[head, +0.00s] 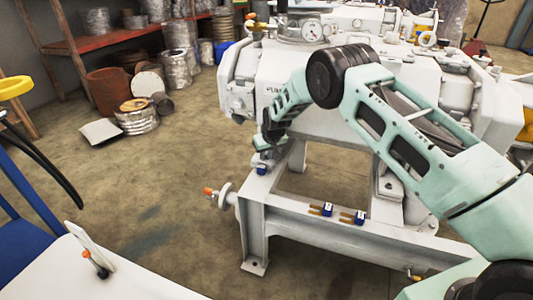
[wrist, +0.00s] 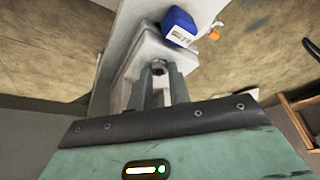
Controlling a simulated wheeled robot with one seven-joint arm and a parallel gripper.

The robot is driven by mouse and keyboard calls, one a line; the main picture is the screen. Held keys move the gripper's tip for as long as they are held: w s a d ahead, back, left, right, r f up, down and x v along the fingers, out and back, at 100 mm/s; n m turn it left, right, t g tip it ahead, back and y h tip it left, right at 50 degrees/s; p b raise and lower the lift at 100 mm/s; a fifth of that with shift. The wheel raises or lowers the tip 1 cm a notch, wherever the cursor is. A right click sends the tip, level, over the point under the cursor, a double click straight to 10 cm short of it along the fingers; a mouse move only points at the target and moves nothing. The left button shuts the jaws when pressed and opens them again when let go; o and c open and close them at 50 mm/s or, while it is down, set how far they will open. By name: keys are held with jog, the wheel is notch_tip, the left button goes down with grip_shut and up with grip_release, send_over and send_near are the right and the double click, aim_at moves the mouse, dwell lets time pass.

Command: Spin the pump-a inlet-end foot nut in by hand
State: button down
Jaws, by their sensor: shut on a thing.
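The pump (head: 345,75), a large pale grey casing, stands on a light steel frame (head: 310,232). My gripper (head: 266,146) points down at the near left foot of the pump, on top of the frame's corner. In the wrist view my gripper (wrist: 160,82) has both fingers closed around the foot nut (wrist: 159,67), a small dark grey piece whose end shows between the fingertips. The pale foot plate (wrist: 140,58) lies under it. The nut's threads and stud are hidden, so I cannot tell how deep it sits. The nut is hidden in the head view.
A blue tagged block (wrist: 180,25) sits close beyond the fingertips. Two more blue blocks with brass pins (head: 327,209) lie on the frame's front rail. An orange-tipped valve (head: 222,194) sticks out left. A white table (head: 75,272) stands at lower left; the floor between is clear.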

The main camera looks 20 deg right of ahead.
jog(key=c, duration=1.3)
grip_release()
jog(key=p+v, duration=0.3)
jog(key=v, duration=1.4)
jog(key=shift+r, duration=0.2)
jog(key=shift+s+d, duration=0.1)
